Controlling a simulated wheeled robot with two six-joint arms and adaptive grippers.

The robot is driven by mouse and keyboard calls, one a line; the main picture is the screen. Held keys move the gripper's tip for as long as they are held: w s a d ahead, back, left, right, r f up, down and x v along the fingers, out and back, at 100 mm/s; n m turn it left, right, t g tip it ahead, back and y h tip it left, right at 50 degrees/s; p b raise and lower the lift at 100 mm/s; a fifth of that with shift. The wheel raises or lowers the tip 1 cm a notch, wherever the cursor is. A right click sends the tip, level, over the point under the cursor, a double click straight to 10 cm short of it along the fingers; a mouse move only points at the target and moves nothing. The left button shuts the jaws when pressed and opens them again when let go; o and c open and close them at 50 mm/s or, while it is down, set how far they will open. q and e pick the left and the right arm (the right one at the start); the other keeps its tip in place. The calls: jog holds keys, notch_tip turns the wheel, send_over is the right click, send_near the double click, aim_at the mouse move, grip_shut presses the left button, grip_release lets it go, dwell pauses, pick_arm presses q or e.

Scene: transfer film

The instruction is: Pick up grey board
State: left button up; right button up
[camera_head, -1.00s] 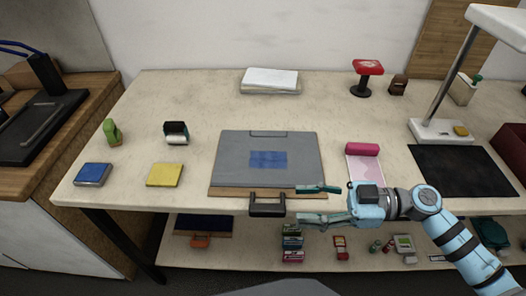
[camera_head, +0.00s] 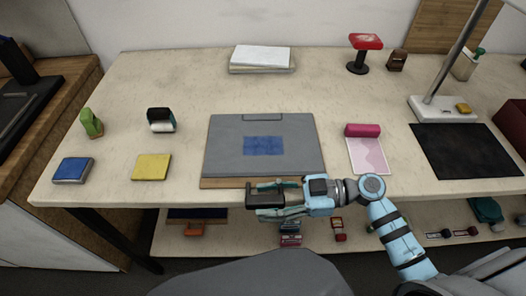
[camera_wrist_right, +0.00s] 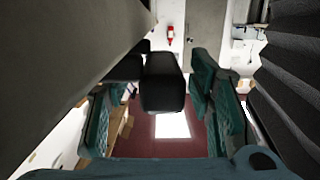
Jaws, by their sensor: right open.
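The grey board (camera_head: 225,160) lies flat at the front of the table in the head view, with a blue rectangle (camera_head: 262,145) on it and a wooden strip along its front. Its black handle (camera_head: 263,199) juts past the table's front edge. My right gripper (camera_head: 274,199) is open at the handle, coming in from the right. In the right wrist view, the black handle (camera_wrist_right: 162,85) stands between the two open teal fingers (camera_wrist_right: 163,95). Whether a finger touches it is unclear. My left gripper is not in view.
A yellow pad (camera_head: 151,167) and a blue pad (camera_head: 73,170) lie left of the board. A pink roll (camera_head: 362,130) with its sheet and a black mat (camera_head: 462,150) lie to the right. A lower shelf (camera_head: 345,245) holds small items.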

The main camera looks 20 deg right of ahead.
jog(key=shift+a, duration=0.55)
jog(key=shift+d, duration=0.1)
grip_shut()
